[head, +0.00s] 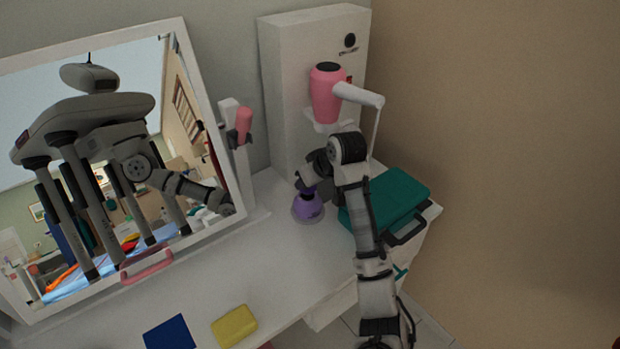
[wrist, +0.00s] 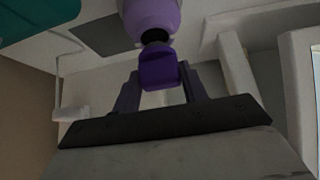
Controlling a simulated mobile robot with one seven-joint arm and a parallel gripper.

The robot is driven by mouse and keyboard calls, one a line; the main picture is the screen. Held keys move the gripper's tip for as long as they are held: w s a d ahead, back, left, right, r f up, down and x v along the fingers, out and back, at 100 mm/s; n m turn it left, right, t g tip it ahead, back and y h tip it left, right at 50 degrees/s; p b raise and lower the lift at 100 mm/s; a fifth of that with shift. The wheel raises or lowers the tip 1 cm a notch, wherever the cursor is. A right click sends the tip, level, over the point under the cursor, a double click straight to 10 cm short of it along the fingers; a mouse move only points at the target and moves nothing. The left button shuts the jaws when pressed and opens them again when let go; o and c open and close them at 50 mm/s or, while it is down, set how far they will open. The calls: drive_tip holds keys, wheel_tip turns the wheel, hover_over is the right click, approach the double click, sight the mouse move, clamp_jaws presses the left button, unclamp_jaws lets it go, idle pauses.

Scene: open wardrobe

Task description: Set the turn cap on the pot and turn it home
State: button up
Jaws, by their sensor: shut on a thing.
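The pot (head: 308,209) is pale purple and stands on the white counter below the tall white cabinet. In the wrist view the pot (wrist: 152,14) is at the top, with a black neck (wrist: 155,37) facing my gripper. The turn cap (wrist: 158,72) is a darker purple block between my fingers. My gripper (wrist: 160,82) is shut on the cap. The cap lines up with the neck and looks close to it or against it; I cannot tell whether it is seated. In the head view my gripper (head: 307,190) is right above the pot, and my wrist hides most of the cap.
A teal case (head: 390,200) lies right of the pot, close to my arm. A pink hair dryer (head: 327,95) hangs on the white cabinet (head: 290,80) behind. A mirror (head: 120,150) stands left. A yellow block (head: 234,326) and blue item (head: 169,334) lie in front; the counter between is clear.

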drive_tip(key=shift+f+b, duration=0.8)
drive_tip(key=shift+f, duration=0.55)
drive_tip(key=o, duration=1.1)
drive_tip(key=b+v, duration=0.1)
drive_tip(key=v, duration=1.3)
drive_tip(key=shift+b, duration=0.3)
drive_tip(key=shift+f, duration=0.1)
